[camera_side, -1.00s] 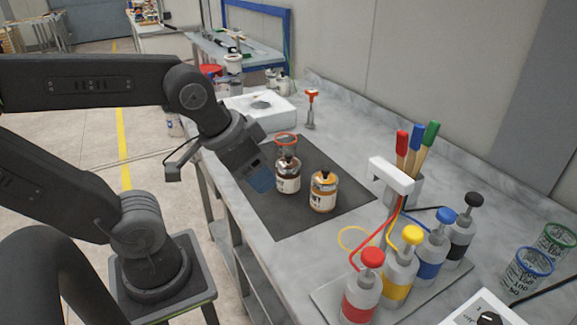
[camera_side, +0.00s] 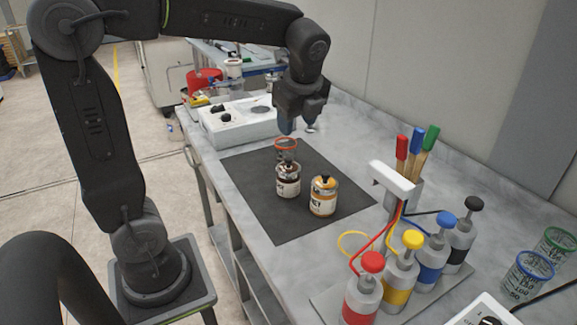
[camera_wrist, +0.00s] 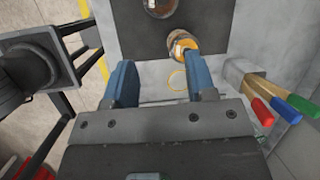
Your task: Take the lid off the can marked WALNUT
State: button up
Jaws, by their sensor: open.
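One can is dark brown (camera_side: 288,187), on the left; the other is amber (camera_side: 323,202), nearer the front right. Each has a lid with a dark knob on top. The label words are too small to read. In the wrist view the amber can (camera_wrist: 181,45) is near the top middle and the brown can (camera_wrist: 160,8) is cut by the top edge. My gripper (camera_side: 299,127) is open and empty, pointing down above and behind the cans. Its blue fingers (camera_wrist: 161,85) are apart with nothing between them.
A white device (camera_side: 235,125) is at the back left. Pump bottles (camera_side: 400,270) and a holder with coloured-handled tools (camera_side: 400,185) stand at the right. The mat's front is clear.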

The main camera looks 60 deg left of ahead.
jog(key=w+a+m, duration=0.2)
send_over(289, 158)
jog(key=d, duration=0.2)
jog(key=shift+g+y, duration=0.3)
notch_tip(289, 158, down, 8)
jog(key=shift+w+f, duration=0.1)
jog(key=shift+x, duration=2.7)
jog(key=shift+s+d, duration=0.15)
jog(key=shift+s, duration=0.1)
grip_shut()
